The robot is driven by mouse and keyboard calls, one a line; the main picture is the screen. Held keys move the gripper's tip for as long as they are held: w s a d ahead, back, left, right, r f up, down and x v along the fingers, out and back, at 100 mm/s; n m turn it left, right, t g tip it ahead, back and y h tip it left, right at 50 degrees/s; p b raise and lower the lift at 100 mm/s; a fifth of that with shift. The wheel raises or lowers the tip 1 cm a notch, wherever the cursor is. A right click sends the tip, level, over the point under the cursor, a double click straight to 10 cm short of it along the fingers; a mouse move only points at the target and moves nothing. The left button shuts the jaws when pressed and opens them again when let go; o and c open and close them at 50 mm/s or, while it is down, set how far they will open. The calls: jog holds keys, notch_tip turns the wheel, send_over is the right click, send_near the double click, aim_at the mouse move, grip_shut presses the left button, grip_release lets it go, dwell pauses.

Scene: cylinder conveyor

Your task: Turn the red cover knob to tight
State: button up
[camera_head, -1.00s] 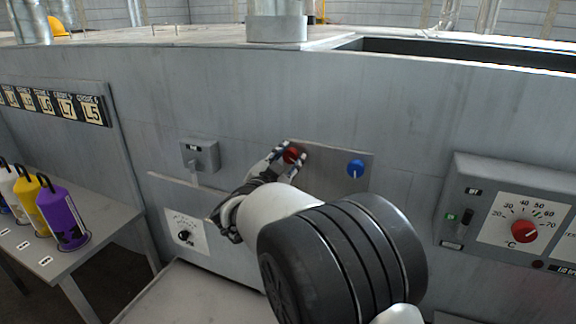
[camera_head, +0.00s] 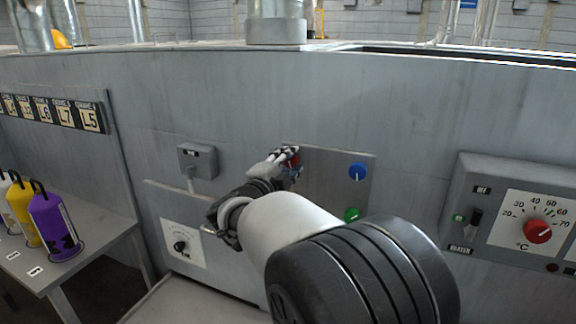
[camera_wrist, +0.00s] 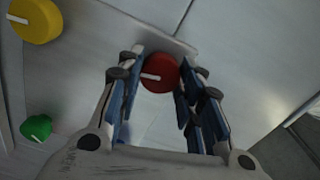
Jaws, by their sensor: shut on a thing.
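The red cover knob (camera_wrist: 160,73) shows in the wrist view between my fingertips, its white pointer mark aimed left in that picture. My gripper (camera_wrist: 158,84) is shut on it, one finger on each side. In the head view, my gripper (camera_head: 289,158) reaches the upper left of a grey metal panel (camera_head: 322,182), where only a bit of the red knob (camera_head: 295,160) shows past the fingers. Any tight marking by the knob cannot be read.
The blue knob (camera_head: 357,172) and green knob (camera_head: 352,214) sit right of my arm; the wrist view shows a yellow knob (camera_wrist: 36,20) too. A heater box (camera_head: 466,207) is at right. Purple and yellow bottles stand on a table (camera_head: 110,232) at left.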

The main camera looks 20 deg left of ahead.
jog(key=shift+m, duration=0.6)
jog(key=o, duration=1.1)
jog(key=shift+c, duration=0.2)
jog(key=s+a, duration=0.1)
jog(key=s, duration=1.1)
jog(key=shift+a, duration=0.3)
